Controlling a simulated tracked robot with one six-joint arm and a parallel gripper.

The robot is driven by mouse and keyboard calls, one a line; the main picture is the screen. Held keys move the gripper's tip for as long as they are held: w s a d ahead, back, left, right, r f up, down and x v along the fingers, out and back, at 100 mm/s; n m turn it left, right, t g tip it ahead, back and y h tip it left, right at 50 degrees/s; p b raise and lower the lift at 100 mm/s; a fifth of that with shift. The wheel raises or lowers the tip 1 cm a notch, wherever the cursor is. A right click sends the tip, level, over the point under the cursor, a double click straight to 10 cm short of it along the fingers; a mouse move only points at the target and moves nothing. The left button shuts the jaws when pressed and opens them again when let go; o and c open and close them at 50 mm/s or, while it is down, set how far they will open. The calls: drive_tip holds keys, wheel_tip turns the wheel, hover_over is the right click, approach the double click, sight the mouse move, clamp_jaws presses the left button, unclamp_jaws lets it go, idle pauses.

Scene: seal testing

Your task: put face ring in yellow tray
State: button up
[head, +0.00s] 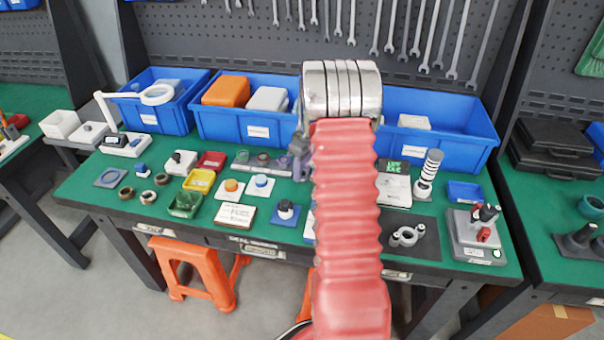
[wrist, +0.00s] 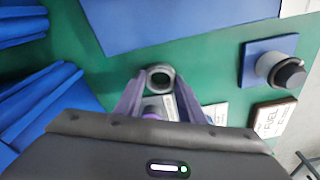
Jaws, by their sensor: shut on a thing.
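The yellow tray (head: 200,180) sits on the green bench left of centre in the head view, between a red tray and a green tray. My gripper (wrist: 159,84) shows in the wrist view with its two grey-purple fingers closed about a grey ring (wrist: 160,69), seemingly the face ring. The ring's dark opening faces the camera. In the head view my gripper (head: 300,158) is mostly hidden behind my red arm, above the bench's back half and right of the yellow tray. The ring cannot be made out there.
A red tray (head: 212,160) and a green tray (head: 185,204) adjoin the yellow one. Blue bins (head: 235,122) line the bench back. Orange-topped (head: 232,186) and blue-topped (head: 261,182) parts stand right of the yellow tray. A lamp (head: 156,95) stands at the left.

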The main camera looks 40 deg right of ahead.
drive_tip(key=shift+r, duration=0.1)
wheel_tip(320, 180, up, 10)
idle(0.4)
drive_tip(key=shift+a, duration=0.1)
idle(0.4)
drive_tip(key=w+a+f+m, duration=0.1)
drive_tip(key=a, duration=1.7)
drive_tip(key=w+a+f+m, duration=0.1)
drive_tip(key=a+m, duration=0.1)
drive_tip(key=a, duration=1.7)
drive_tip(key=shift+f, duration=0.25)
